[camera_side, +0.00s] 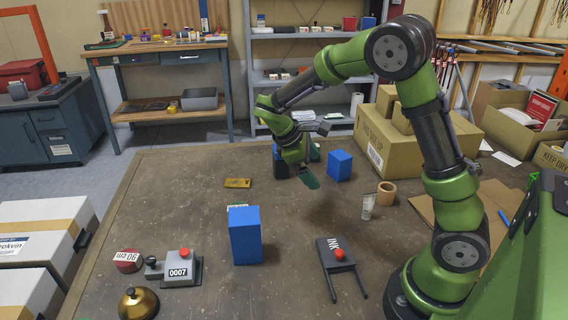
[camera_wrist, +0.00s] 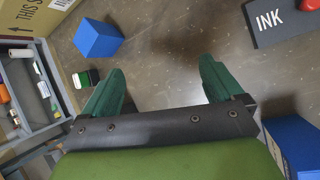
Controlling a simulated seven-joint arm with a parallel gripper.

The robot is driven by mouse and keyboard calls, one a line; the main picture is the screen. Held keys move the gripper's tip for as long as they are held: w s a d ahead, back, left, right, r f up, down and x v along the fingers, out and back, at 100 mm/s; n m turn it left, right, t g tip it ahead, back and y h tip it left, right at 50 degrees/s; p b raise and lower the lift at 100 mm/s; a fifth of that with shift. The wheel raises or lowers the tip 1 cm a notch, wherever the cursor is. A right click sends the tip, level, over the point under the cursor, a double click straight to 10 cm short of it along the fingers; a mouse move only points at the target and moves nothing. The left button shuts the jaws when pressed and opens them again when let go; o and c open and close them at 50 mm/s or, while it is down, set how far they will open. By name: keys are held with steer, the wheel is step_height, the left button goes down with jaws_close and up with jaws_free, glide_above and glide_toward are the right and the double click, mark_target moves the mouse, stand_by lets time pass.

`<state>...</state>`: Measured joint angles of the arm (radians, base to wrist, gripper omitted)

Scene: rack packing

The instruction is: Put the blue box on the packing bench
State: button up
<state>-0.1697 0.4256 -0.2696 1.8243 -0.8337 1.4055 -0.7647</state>
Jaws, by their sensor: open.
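A tall blue box (camera_side: 245,235) stands upright at the front middle of the brown tabletop (camera_side: 190,200). A smaller blue box (camera_side: 340,165) stands farther back, right of my gripper; a blue box (camera_wrist: 97,38) also shows at upper left in the wrist view. Part of another blue object (camera_wrist: 293,145) shows at lower right there; I cannot tell which one it is. My gripper (camera_wrist: 163,68) is open, with nothing between its green fingers. In the side view my gripper (camera_side: 310,168) is above the far part of the tabletop, apart from the tall box. A dark blue object (camera_side: 278,168) is partly hidden behind it.
A cardboard carton (camera_side: 385,150) stands at the back right. A wooden-topped workbench (camera_side: 160,46) and shelves (camera_side: 300,35) stand behind.

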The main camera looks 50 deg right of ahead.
steer(key=s+a+r+m+t+y, duration=0.7)
steer(key=s+a+r+m+t, duration=0.2)
steer(key=s+a+r, duration=0.3)
steer(key=a+t, duration=0.1)
steer(key=a, duration=0.1)
steer(key=shift+a+r+m+y, duration=0.25)
steer(key=shift+a+m+y, duration=0.05)
